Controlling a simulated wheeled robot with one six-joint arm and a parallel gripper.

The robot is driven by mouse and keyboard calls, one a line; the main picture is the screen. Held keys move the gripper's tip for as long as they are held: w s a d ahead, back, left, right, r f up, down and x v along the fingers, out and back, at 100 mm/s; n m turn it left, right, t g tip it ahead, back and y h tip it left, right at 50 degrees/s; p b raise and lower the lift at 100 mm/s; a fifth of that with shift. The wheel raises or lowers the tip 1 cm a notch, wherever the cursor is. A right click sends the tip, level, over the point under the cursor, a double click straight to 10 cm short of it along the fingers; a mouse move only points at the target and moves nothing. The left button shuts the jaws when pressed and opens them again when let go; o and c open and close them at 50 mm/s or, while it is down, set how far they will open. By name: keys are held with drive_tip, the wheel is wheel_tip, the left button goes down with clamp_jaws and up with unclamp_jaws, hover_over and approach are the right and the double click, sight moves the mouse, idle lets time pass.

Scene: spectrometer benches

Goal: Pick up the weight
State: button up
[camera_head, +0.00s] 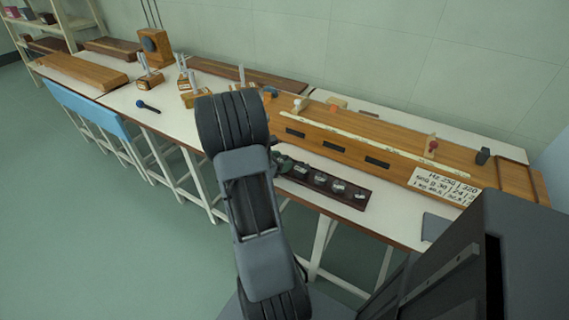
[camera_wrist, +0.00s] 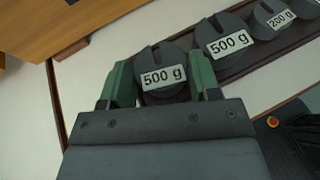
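A dark round slotted weight labelled 500 g (camera_wrist: 165,56) sits at the near end of a dark wooden rack in the wrist view. My gripper (camera_wrist: 160,68) has its two green fingers on either side of this weight. The fingers look open, with the weight between them; whether they touch its sides is hard to tell. In the head view my arm covers part of the bench, and the gripper end is mostly hidden beside the left end of the weight rack (camera_head: 349,202).
Another 500 g weight (camera_wrist: 228,42) stands close beside the right finger, then a 200 g weight (camera_wrist: 272,17). A long wooden apparatus (camera_head: 395,141) lies behind the rack. A lettered card (camera_head: 444,184) is to the right. Wooden blocks and a dark-handled tool (camera_head: 147,106) are at left.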

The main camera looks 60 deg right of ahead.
drive_tip(key=c, duration=0.6)
drive_tip(key=shift+r, duration=0.15)
drive_tip(key=shift+c, duration=0.2)
